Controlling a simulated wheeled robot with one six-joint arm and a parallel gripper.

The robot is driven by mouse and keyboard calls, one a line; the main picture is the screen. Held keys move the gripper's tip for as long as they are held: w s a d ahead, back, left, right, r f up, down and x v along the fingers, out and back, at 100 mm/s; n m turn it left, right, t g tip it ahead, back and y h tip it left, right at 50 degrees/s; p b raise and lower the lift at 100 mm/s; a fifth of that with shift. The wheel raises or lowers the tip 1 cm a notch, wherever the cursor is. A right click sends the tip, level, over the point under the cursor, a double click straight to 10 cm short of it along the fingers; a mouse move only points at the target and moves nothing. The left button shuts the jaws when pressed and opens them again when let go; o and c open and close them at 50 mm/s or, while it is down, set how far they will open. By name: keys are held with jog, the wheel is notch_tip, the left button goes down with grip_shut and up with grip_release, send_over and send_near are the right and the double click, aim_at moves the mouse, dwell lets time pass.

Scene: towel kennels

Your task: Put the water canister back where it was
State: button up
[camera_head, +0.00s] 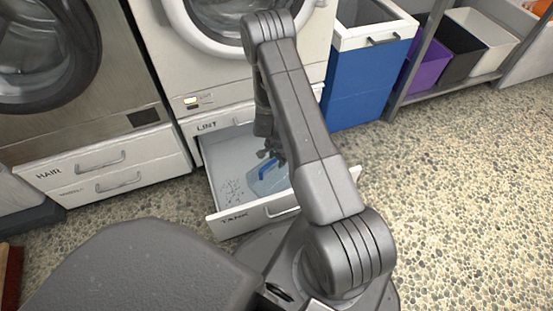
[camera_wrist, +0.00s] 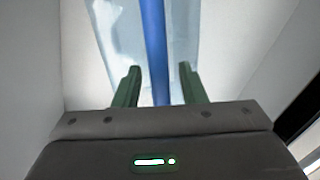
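The water canister (camera_head: 272,183) is pale, see-through blue with a blue handle (camera_head: 267,169). It sits inside the pulled-out drawer marked TANK (camera_head: 257,213), partly hidden by my arm. My gripper (camera_head: 270,155) reaches down into the drawer just above the handle. In the wrist view my gripper (camera_wrist: 160,84) has its two green fingers apart, one on each side of the blue handle (camera_wrist: 155,50). Gaps show between the fingers and the handle. The canister's pale body (camera_wrist: 112,28) lies behind the handle, between light drawer walls.
The open drawer sits below a white washer (camera_head: 185,60), under a LINT label. A steel-fronted washer with HAIR drawers (camera_head: 105,165) stands to the left. A blue bin (camera_head: 362,80) and a shelf with purple, black and white bins stand to the right. The pebbled floor (camera_head: 470,190) is clear at right.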

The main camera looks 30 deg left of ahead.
notch_tip(320, 180, up, 12)
jog(key=d+p, duration=0.2)
jog(key=p, duration=0.2)
jog(key=shift+s+p, duration=0.2)
jog(key=shift+p, duration=0.15)
jog(key=shift+r, duration=0.1)
dwell(1.0)
